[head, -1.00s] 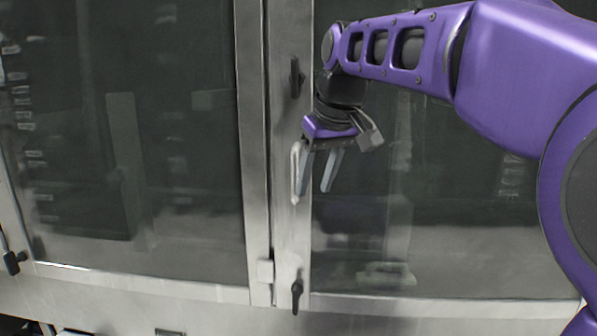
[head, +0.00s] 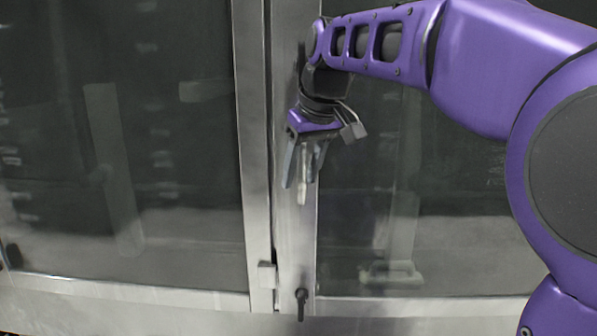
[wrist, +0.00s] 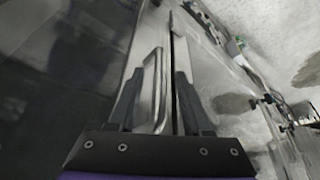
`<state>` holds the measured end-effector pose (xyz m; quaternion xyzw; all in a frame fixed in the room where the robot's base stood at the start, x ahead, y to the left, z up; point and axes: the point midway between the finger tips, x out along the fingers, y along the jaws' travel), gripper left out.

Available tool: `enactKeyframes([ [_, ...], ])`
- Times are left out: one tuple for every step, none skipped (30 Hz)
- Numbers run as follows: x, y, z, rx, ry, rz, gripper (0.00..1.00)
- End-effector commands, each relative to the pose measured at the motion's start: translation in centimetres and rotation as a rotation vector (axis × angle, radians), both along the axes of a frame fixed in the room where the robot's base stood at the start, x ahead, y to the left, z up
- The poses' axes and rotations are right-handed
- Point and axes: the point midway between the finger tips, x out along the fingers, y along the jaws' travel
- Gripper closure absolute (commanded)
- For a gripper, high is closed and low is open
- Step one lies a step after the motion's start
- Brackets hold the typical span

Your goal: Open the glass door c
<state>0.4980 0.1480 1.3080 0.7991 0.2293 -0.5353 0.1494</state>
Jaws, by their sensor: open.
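Two dark glass doors in steel frames face me in the head view. The right glass door (head: 345,225) has a pale metal handle (head: 302,191) upright on its left frame. No letter shows which door is c. My gripper (head: 299,182) is open and points down over this handle, with one finger on each side. In the wrist view, the handle (wrist: 158,88) is a metal loop between my open fingers (wrist: 155,95), nearer the left one. I cannot tell whether either finger touches it. The right door looks closed in the head view.
The left glass door (head: 150,150) is beside the steel centre post. A black latch (head: 301,299) sits low on the right door's frame, and a small hinge block (head: 266,274) is left of it. The space before the left door is clear.

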Motion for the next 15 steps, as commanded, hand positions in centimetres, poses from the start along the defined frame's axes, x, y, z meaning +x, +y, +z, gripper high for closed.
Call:
enactKeyframes([
  [0.06, -0.03, -0.08, 0.0, 0.0, 0.0, 0.5],
  [0.07, -0.04, -0.1, 0.0, 0.0, 0.0, 0.5],
  [0.09, -0.03, -0.12, 0.0, 0.0, 0.0, 0.5],
  [0.09, -0.03, -0.12, 0.0, 0.0, 0.0, 0.5],
  [0.09, -0.03, -0.12, 0.0, 0.0, 0.0, 0.5],
  [0.08, -0.03, -0.11, 0.0, 0.0, 0.0, 0.5],
  [0.08, -0.03, -0.11, 0.0, 0.0, 0.0, 0.5],
  [0.08, -0.03, -0.11, 0.0, 0.0, 0.0, 0.56],
  [0.08, -0.03, -0.11, 0.0, 0.0, 0.0, 0.63],
  [0.07, -0.02, -0.1, 0.0, 0.0, 0.0, 0.68],
  [0.08, -0.02, -0.09, 0.0, 0.0, 0.0, 0.74],
  [0.08, -0.02, -0.09, 0.0, 0.0, 0.0, 0.81],
  [0.08, -0.02, -0.09, 0.001, -0.001, 0.0, 0.86],
  [0.08, -0.02, -0.09, 0.001, -0.001, 0.0, 0.92],
  [0.08, -0.02, -0.09, 0.001, -0.001, 0.0, 0.99],
])
